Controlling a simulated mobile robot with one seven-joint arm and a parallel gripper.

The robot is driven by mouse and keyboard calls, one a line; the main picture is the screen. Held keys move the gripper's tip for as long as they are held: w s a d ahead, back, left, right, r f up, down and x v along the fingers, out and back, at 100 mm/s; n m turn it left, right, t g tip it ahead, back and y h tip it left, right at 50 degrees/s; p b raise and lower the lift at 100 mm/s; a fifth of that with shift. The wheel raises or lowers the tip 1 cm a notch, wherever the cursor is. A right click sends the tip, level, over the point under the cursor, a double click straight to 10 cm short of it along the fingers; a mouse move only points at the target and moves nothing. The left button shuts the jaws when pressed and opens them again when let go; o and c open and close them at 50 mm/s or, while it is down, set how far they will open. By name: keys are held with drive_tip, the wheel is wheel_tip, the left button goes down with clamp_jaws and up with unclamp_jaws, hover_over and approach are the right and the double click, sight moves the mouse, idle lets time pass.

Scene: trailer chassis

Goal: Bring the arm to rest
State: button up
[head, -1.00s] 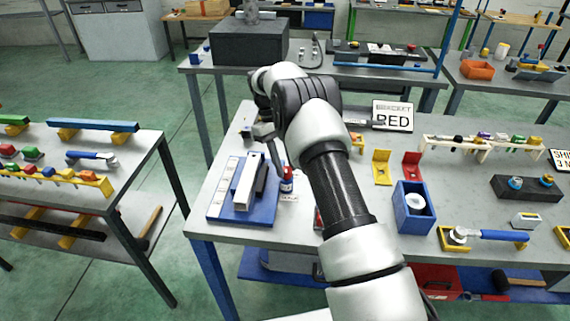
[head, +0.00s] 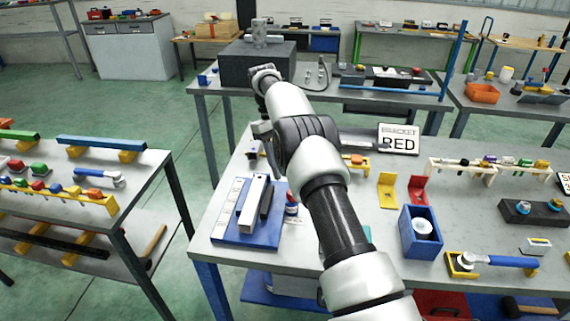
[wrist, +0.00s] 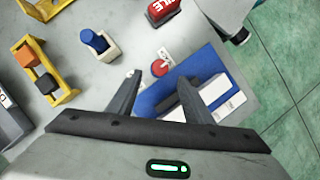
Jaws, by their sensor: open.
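My arm (head: 335,205) reaches forward over the front bench, its elbow raised and bent. My gripper (wrist: 147,72) is open and empty in the wrist view, both fingers spread above the bench top. Its fingers overlap the edge of a blue board (wrist: 208,62) in that view, with a gap I cannot measure. In the head view the gripper is mostly hidden behind the arm. The blue board (head: 228,232) there carries a white bar (head: 254,200) and a dark bar.
A blue bin (head: 408,240), yellow bracket (head: 387,190), red bracket (head: 418,190) and sign (head: 398,140) stand right of the arm. A red bottle (head: 292,204) stands beside the board. A dark block (head: 240,68) sits on the rear bench. Green floor separates the left bench (head: 60,215).

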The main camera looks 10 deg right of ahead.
drive_tip(key=shift+r, duration=0.2)
idle(0.3)
drive_tip(key=s+r+m+t, duration=0.1)
drive_tip(key=s+r+t, duration=0.1)
drive_tip(key=s+r, duration=0.35)
drive_tip(key=s+d+r+m+t+y, duration=0.1)
drive_tip(key=s+r, duration=0.1)
drive_tip(key=r, duration=0.7)
drive_tip(key=s+r+t, duration=0.2)
drive_tip(key=s+r, duration=0.2)
drive_tip(key=r, duration=0.4)
drive_tip(key=s+r+m+t, duration=0.2)
drive_tip(key=s+r, duration=0.1)
drive_tip(key=s, duration=1.1)
drive_tip(key=s+f+t, duration=0.1)
drive_tip(key=s+f, duration=0.1)
drive_tip(key=s, duration=0.3)
drive_tip(key=s+f+m+t+y, duration=0.1)
drive_tip(key=s+f, duration=0.2)
drive_tip(key=s, duration=0.2)
drive_tip(key=shift+s+d+f+m+t+p, duration=0.25)
drive_tip(key=shift+s+d+m+t+p, duration=0.1)
drive_tip(key=shift+s+d, duration=0.1)
